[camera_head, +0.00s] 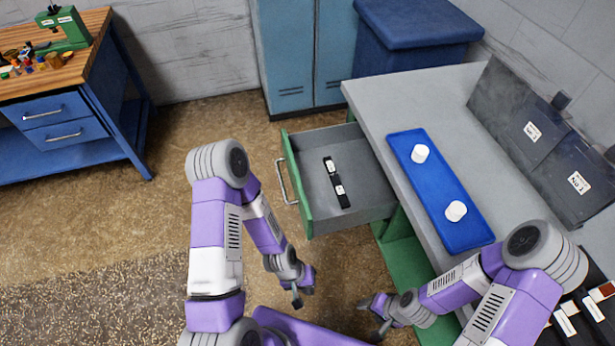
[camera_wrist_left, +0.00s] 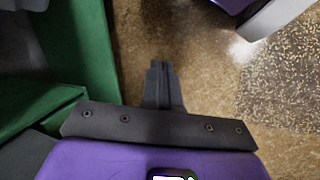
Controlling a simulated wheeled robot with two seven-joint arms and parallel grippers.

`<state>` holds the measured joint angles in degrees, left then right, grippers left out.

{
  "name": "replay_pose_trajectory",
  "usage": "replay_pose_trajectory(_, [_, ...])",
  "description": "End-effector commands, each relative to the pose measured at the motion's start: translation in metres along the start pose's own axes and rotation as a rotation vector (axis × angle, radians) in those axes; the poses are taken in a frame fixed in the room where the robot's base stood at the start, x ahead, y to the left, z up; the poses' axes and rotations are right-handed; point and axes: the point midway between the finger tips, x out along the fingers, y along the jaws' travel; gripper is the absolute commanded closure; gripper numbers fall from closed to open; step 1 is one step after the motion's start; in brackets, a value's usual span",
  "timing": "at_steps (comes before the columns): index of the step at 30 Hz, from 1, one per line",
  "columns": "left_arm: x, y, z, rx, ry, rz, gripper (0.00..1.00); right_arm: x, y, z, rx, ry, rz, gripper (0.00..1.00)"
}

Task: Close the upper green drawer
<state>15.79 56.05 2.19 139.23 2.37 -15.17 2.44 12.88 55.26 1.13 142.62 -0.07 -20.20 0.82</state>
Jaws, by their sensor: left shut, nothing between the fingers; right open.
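The upper green drawer (camera_head: 298,183) is pulled out from the grey-topped bench, with its green front and metal handle (camera_head: 286,182) facing left. A black object with white labels (camera_head: 337,183) lies inside it. My left gripper (camera_head: 297,299) is shut and empty, below the drawer front in the head view and apart from the handle. In the left wrist view, its fingers (camera_wrist_left: 158,82) are together over the floor, with green panels (camera_wrist_left: 85,50) at the left. My right gripper (camera_head: 373,314) is open, near the bench's lower green part.
A blue tray (camera_head: 436,190) with two white cylinders (camera_head: 456,211) lies on the bench top (camera_head: 400,95). Dark bins stand behind it. A blue workbench (camera_head: 95,135) is at the far left. The floor left of the drawer is clear.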

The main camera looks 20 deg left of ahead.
Motion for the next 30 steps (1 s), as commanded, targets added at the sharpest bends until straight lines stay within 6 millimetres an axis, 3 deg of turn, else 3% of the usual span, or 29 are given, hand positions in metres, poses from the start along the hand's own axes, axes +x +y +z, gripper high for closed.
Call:
replay_pose_trajectory(4, [0.015, -0.017, -0.032, -0.331, -0.111, 0.042, 1.0, 0.003, 0.001, 0.001, 0.0, -0.003, 0.0, 0.41])
replay_pose_trajectory(8, [0.016, -0.027, -0.072, -0.702, -0.257, 0.167, 1.0, 0.005, 0.002, 0.001, 0.0, -0.003, 0.0, 0.41])
replay_pose_trajectory(11, [0.003, -0.035, -0.11, -0.961, -0.374, 0.325, 1.0, 0.006, 0.003, 0.001, 0.0, -0.003, 0.0, 0.41])
replay_pose_trajectory(15, [-0.039, -0.062, -0.168, -1.239, -0.525, 0.615, 1.0, 0.009, 0.003, 0.001, 0.0, -0.002, 0.0, 0.41])
replay_pose_trajectory(19, [-0.089, -0.101, -0.208, -1.37, -0.625, 0.883, 1.0, 0.01, 0.004, 0.0, 0.0, -0.002, 0.0, 0.41])
replay_pose_trajectory(24, [-0.14, -0.145, -0.229, -1.409, -0.692, 1.122, 1.0, 0.011, 0.004, 0.0, 0.0, -0.002, 0.0, 0.41])
replay_pose_trajectory(27, [-0.155, -0.158, -0.232, -1.406, -0.709, 1.187, 1.0, 0.012, 0.004, 0.0, 0.0, -0.002, 0.0, 0.41])
replay_pose_trajectory(30, [-0.158, -0.157, -0.234, -1.405, -0.716, 1.209, 1.0, 0.012, 0.004, 0.0, 0.0, -0.002, 0.0, 0.41])
